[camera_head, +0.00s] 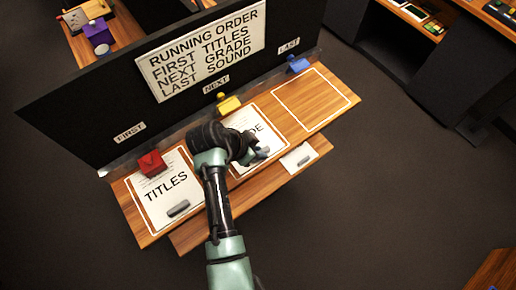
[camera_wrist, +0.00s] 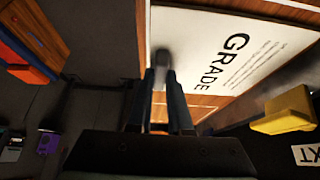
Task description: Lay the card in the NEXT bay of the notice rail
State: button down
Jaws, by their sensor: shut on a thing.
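The white card marked GRADE (camera_head: 243,120) is over the NEXT bay of the rail, largely inside its white outline. My gripper (camera_head: 262,153) is at the card's near edge, and my arm hides part of the card. In the wrist view the card (camera_wrist: 235,40) looks roughly flat over the wood. There my gripper (camera_wrist: 162,75) is shut on the card's dark grey grip (camera_wrist: 162,56). I cannot tell whether the card touches the wood. The NEXT label (camera_head: 216,84) and a yellow clip (camera_head: 229,104) are behind the card.
The FIRST bay holds a TITLES card (camera_head: 165,187) with a grey grip, below a red clip (camera_head: 151,163). The LAST bay (camera_head: 312,98) is empty, with a blue clip (camera_head: 298,65) behind. Another card (camera_head: 298,157) lies on the lower shelf. A black panel with a running-order sign (camera_head: 203,50) stands behind.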

jog(key=shift+f, duration=0.15)
jog(key=c, duration=0.8)
grip_release()
jog(key=shift+c, duration=0.2)
